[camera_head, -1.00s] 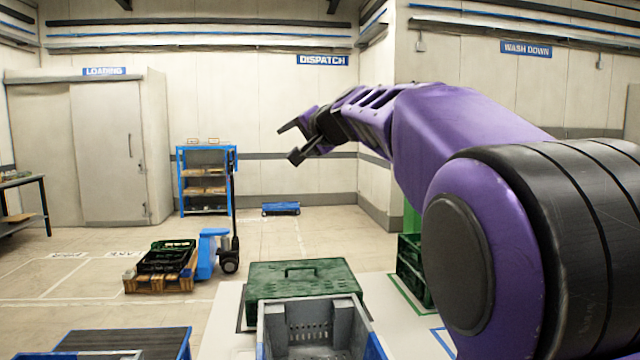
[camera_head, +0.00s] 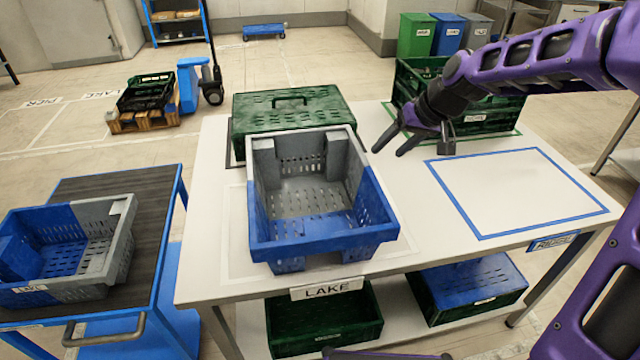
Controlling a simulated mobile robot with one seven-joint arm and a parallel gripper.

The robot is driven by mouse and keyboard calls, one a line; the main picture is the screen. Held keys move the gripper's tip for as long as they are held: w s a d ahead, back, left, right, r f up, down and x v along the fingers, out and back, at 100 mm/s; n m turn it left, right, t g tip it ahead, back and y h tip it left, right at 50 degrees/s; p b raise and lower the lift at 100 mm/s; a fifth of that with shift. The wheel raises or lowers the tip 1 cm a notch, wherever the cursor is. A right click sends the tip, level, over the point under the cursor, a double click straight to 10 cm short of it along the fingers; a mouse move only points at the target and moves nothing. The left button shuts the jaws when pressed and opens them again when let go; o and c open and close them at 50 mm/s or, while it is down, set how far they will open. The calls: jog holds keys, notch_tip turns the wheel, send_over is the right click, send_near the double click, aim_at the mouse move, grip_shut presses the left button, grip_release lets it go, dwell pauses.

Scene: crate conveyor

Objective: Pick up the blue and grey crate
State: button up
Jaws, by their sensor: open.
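A blue and grey crate (camera_head: 322,240) stands upright and empty on the white table, behind the LAKE label; its far part is grey and its near part blue. A second blue and grey crate (camera_head: 88,212) sits on the dark-topped cart at the left. My gripper (camera_head: 404,146) is open and empty, to the right of the table crate's far right corner and apart from it. Its fingers point down and to the left.
A green lidded crate (camera_head: 293,108) stands right behind the table crate. A taller green crate (camera_head: 500,113) is at the table's back right, behind my arm. A blue-outlined square (camera_head: 520,190) on the right is empty. Green crates (camera_head: 325,322) are on the lower shelf.

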aim_at(368, 171)
jog(key=b+x, duration=0.2)
jog(key=x, duration=0.9)
jog(key=shift+f, duration=0.3)
jog(key=shift+d+f+b+x, duration=0.15)
jog(key=shift+b+x, duration=0.15)
jog(key=shift+x, duration=1.15)
jog(key=shift+d+f+b+x, duration=0.15)
jog(key=shift+b+x, duration=0.15)
jog(key=shift+x, duration=1.15)
jog(key=shift+s, duration=0.15)
grip_shut()
